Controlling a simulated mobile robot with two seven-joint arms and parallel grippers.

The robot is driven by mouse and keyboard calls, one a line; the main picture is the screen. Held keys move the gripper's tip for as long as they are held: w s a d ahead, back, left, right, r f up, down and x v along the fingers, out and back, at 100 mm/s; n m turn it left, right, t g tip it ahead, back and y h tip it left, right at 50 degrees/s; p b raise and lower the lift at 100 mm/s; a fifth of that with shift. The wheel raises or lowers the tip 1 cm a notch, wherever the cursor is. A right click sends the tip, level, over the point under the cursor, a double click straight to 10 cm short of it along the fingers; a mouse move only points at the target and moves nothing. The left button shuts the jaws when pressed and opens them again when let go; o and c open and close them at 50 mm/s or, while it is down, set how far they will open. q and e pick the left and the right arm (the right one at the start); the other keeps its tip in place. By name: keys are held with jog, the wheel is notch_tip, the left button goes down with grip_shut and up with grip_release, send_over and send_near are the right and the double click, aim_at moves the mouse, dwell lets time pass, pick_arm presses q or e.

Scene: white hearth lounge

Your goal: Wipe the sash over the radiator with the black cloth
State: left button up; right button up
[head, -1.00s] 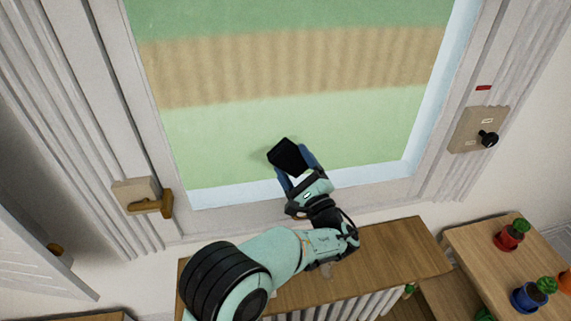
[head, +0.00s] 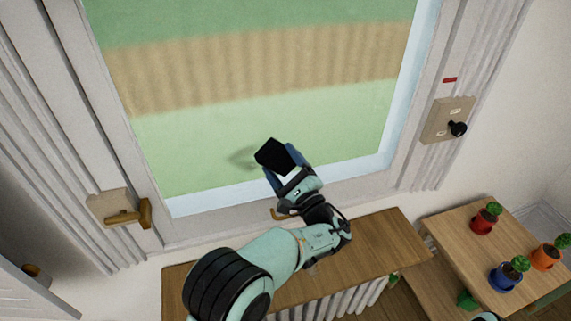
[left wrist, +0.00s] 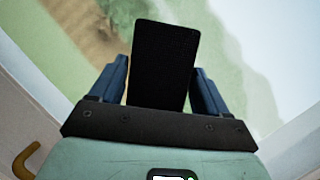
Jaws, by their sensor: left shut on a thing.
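The sash is the large white-framed window pane (head: 330,120) above the wooden radiator shelf. A greyish smudge (head: 241,157) shows on its lower part, just left of the cloth. My left gripper (head: 284,169) is shut on the black cloth (head: 270,153), a dark folded block, in front of the lower pane. In the left wrist view the cloth (left wrist: 165,62) stands out between the two blue fingers (left wrist: 160,90). I cannot tell whether the cloth touches the glass. My right gripper is not in view.
The wooden shelf (head: 385,238) over the white radiator (head: 345,302) lies below my left arm. A brass handle (head: 125,215) is at the left of the frame. A plate with a black knob (head: 457,129) is at the right. Potted cacti stand on a side table (head: 455,240).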

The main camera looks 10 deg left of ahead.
aim_at(266, 167)
pick_arm(q)
jog(key=shift+s+a+b, duration=0.35)
jog(key=shift+s+a, duration=0.15)
jog(key=shift+a, duration=0.35)
jog(key=shift+s+a+b, duration=0.3)
jog(key=shift+s+a, duration=0.2)
jog(key=shift+a, duration=0.35)
jog(key=shift+s+a+b, duration=0.3)
jog(key=shift+s+a, duration=0.2)
jog(key=shift+a, duration=0.3)
jog(key=shift+s+a+b, duration=0.25)
jog(key=shift+s+a, duration=0.2)
jog(key=shift+a, duration=0.3)
jog(key=shift+s+a, duration=0.65)
jog(key=shift+a, duration=0.3)
jog(key=shift+a, duration=0.1)
